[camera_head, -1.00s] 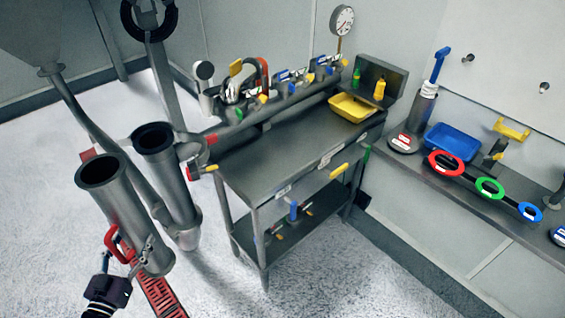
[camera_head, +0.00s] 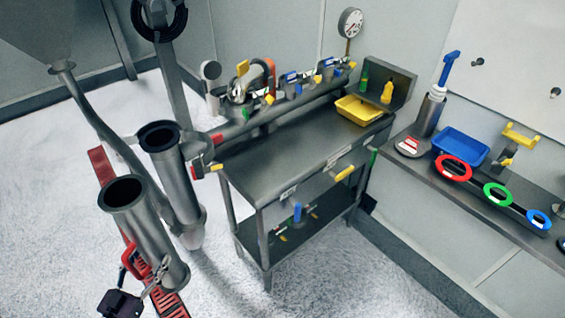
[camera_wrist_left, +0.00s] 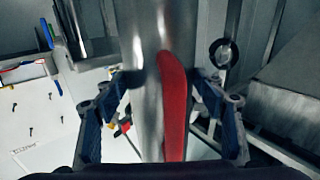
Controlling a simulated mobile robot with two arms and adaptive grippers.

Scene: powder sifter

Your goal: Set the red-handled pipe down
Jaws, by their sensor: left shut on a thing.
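The red-handled pipe (camera_head: 150,235) is a wide grey metal tube with a dark open top, at the lower left of the head view. It stands slightly tilted. My left gripper (camera_head: 128,296) is shut on its red handle (camera_head: 133,261), on the pipe's near left side. In the left wrist view, the red handle (camera_wrist_left: 174,105) runs along the grey pipe (camera_wrist_left: 145,60) between the fingers of my left gripper (camera_wrist_left: 162,92). The pipe's lower end is above or at a red slotted strip (camera_head: 101,165); contact cannot be told. My right gripper is not in view.
A second open-topped pipe (camera_head: 172,175) stands close behind, on the right. A steel table (camera_head: 300,135) with a yellow tray (camera_head: 360,112) is right of it. A side shelf (camera_head: 440,185) holds a blue tray (camera_head: 461,146) and coloured rings. White floor (camera_head: 45,215) is open at left.

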